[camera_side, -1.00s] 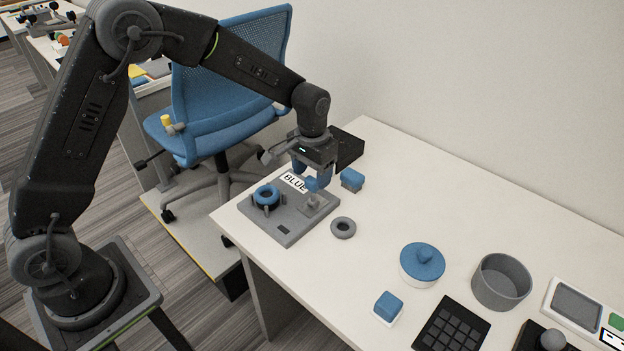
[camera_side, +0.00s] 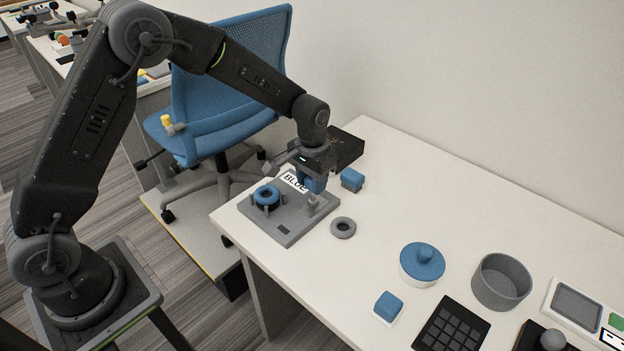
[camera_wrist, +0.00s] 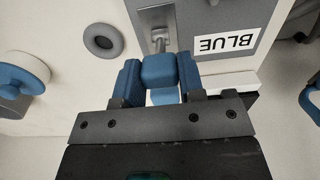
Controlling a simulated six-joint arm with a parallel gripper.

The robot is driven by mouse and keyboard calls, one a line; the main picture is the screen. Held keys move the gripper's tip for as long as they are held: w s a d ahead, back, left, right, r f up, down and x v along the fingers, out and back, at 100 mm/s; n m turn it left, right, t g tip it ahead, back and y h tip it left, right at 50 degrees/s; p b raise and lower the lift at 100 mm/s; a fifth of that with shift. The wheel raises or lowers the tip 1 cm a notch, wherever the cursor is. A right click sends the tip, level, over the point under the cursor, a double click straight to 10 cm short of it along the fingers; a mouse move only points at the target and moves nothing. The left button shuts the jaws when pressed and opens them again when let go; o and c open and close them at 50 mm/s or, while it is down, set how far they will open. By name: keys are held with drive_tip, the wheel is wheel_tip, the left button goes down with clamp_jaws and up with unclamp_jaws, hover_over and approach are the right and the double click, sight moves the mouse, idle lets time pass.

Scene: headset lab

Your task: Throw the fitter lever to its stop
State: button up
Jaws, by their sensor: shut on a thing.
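The fitter is a grey plate (camera_side: 285,222) on the near left corner of the white table, with a "BLUE" label. A black-centred blue ring (camera_side: 267,195) sits among its posts. The fitter lever is a short grey shaft (camera_wrist: 160,40) in a bracket, with a blue knob (camera_wrist: 159,70) at its end. My gripper (camera_wrist: 160,75) is shut on the knob, one blue finger on each side of it. In the side view my gripper (camera_side: 312,184) is over the plate's right part and its fingers largely hide the knob.
A loose grey ring (camera_side: 343,228) lies right of the plate. A blue-topped block (camera_side: 352,180) and a dark box (camera_side: 345,150) stand behind. A blue-lidded pot (camera_side: 422,264), a grey bowl (camera_side: 501,281) and a keypad (camera_side: 452,326) are farther right. A blue chair is beyond the table's left edge.

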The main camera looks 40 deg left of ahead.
clamp_jaws()
drive_tip(key=shift+s, duration=0.1)
drive_tip(key=shift+s+t, duration=0.65)
drive_tip(key=shift+t, duration=0.35)
drive_tip(key=shift+s+f+t, duration=0.2)
drive_tip(key=shift+s+t, duration=0.2)
drive_tip(key=shift+t, duration=0.3)
drive_tip(key=shift+s+f+t, duration=0.2)
drive_tip(key=shift+s+t, duration=0.2)
drive_tip(key=shift+t, duration=0.3)
drive_tip(key=o, duration=0.8)
unclamp_jaws()
